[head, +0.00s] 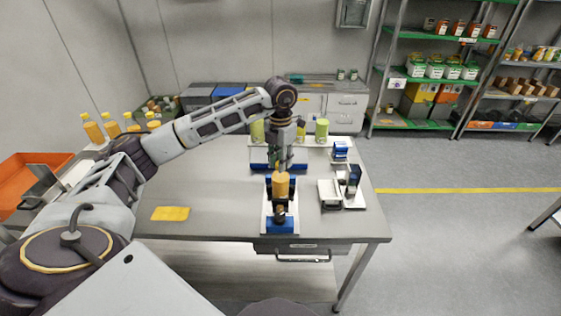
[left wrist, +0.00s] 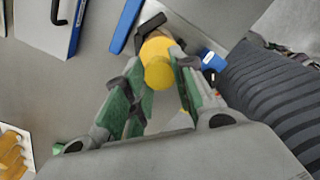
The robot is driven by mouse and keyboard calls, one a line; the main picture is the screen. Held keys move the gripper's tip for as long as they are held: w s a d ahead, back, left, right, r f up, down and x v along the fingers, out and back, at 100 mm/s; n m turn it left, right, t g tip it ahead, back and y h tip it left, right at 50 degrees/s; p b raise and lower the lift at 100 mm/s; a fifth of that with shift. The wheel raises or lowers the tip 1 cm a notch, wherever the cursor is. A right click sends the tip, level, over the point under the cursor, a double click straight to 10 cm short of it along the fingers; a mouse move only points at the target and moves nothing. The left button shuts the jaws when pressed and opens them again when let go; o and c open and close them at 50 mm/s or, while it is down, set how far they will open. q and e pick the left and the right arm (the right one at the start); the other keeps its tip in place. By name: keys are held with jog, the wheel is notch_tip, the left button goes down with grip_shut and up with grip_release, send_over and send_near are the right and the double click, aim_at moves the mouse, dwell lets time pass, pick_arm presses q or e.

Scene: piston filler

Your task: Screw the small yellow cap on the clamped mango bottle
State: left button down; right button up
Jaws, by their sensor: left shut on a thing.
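The mango bottle (head: 281,186), orange-yellow, stands upright in a clamp with a blue base and dark jaws (head: 290,222) near the table's front edge. My left gripper (head: 282,168) points down right over the bottle's top. In the left wrist view, its green-padded fingers (left wrist: 160,75) are shut on a round yellow piece that looks like the small yellow cap (left wrist: 158,74). The bottle (left wrist: 155,47) shows just beyond it, in line with it. I cannot tell whether the cap touches the bottle's neck. The fingers hide the neck in the head view. My right gripper is not in view.
A white rack with green-yellow containers (head: 322,130) stands behind the clamp. Blue-and-white devices (head: 340,150) and a white-and-dark fixture (head: 353,185) are to the right. A yellow mat (head: 170,213) lies left. Orange bottles (head: 93,129) and an orange bin (head: 25,172) are far left.

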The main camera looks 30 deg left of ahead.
pick_arm(q)
jog(key=shift+m+b, duration=0.35)
jog(key=shift+m, duration=1.55)
jog(key=c, duration=1.1)
grip_release()
jog(key=shift+r, duration=0.1)
jog(key=shift+r+p, duration=2.2)
jog(key=shift+r, duration=1.2)
jog(key=shift+s+f, duration=0.1)
